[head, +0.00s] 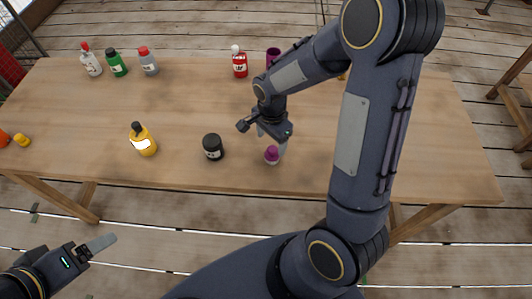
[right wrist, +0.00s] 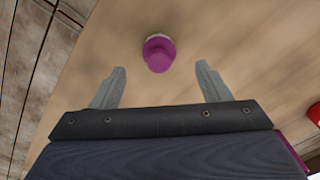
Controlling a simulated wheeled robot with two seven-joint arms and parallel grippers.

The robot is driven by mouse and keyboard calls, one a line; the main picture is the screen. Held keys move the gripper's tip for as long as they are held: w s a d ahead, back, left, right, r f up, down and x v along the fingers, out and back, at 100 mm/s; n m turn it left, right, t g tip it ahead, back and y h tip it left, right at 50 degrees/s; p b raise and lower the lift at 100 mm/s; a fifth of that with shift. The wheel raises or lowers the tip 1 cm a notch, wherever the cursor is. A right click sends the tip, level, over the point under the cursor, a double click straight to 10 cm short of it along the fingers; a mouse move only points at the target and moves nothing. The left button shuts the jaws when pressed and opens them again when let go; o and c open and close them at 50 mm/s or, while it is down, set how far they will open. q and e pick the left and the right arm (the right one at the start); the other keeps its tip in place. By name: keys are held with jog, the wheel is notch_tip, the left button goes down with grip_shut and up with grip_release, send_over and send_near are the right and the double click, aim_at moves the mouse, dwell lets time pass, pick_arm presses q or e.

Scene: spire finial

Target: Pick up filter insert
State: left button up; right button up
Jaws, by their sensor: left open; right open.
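A small object with a purple top and a pale base (head: 272,155) stands near the table's front edge. It also shows in the right wrist view (right wrist: 158,54), just beyond and between my fingertips. I cannot tell for sure that it is the filter insert; no label shows. My right gripper (right wrist: 160,68) is open and empty, its two grey fingers apart. In the head view it hangs close above and behind the purple-topped object, partly hidden by its own wrist. My left gripper (head: 104,243) is open and empty, low in front of the table at the left.
A black jar (head: 213,147) and a yellow bottle (head: 143,139) stand left of the purple-topped object. A red bottle (head: 239,62), a purple cup-like object (head: 273,56) and several bottles line the back. The wooden table (head: 440,150) is clear at right.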

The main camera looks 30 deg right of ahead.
aim_at(272, 148)
jog(key=f, duration=0.2)
jog(key=f+p, duration=0.1)
jog(key=f, duration=0.4)
jog(key=shift+d+f, duration=0.1)
jog(key=shift+d, duration=0.15)
jog(key=shift+c, duration=0.3)
jog(key=c, duration=1.1)
jog(key=shift+o, duration=0.2)
jog(key=shift+r, duration=0.4)
notch_tip(272, 148, up, 2)
jog(key=shift+w+r+b, duration=0.1)
jog(key=shift+r+b, duration=0.15)
jog(key=shift+b, duration=0.3)
jog(key=s+a+r+b, duration=0.1)
jog(key=s+a+r, duration=0.2)
jog(key=s+r, duration=0.6)
jog(key=s, duration=0.5)
jog(key=shift+a+r, duration=0.15)
jog(key=shift+r, duration=0.25)
